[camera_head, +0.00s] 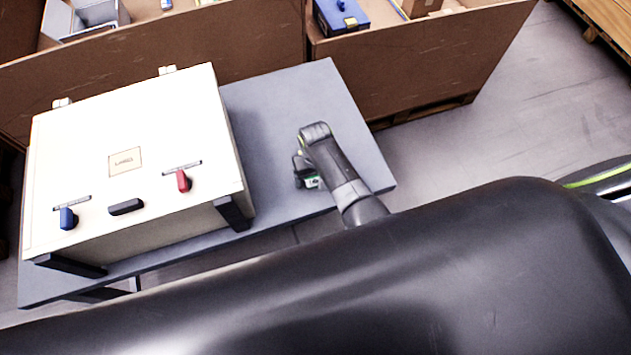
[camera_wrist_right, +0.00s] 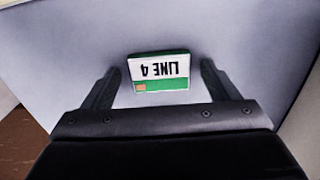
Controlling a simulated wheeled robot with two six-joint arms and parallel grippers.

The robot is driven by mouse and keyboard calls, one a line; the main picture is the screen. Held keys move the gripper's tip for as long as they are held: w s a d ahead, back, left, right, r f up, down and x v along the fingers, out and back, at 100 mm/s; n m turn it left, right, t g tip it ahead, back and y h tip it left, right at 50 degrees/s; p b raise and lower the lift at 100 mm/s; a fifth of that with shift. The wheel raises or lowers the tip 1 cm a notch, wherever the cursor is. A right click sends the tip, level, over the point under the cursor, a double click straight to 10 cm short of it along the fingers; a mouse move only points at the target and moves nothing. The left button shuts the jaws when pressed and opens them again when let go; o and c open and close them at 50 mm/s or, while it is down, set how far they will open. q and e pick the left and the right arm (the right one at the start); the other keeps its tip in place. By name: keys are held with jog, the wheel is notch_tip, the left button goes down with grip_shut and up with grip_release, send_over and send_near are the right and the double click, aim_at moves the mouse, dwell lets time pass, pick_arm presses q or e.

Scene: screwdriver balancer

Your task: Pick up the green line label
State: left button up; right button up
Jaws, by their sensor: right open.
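The green line label (camera_wrist_right: 159,72) lies on the grey table (camera_wrist_right: 245,40). In the right wrist view it is a green and white block with "LINE 4" upside down and a small orange square. My right gripper (camera_wrist_right: 158,78) is open, with one finger on each side of the label and a gap to each. In the head view a green bit of the label (camera_head: 312,182) shows beside my right gripper (camera_head: 306,178), and my arm hides part of it. My left gripper is not in view.
A large cream box (camera_head: 130,150) with a blue, a black and a red handle stands on the left of the table. Brown cardboard bins (camera_head: 420,60) stand behind. The table is clear between the box and my right gripper.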

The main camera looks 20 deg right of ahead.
jog(key=c, duration=1.2)
jog(key=shift+r, duration=0.1)
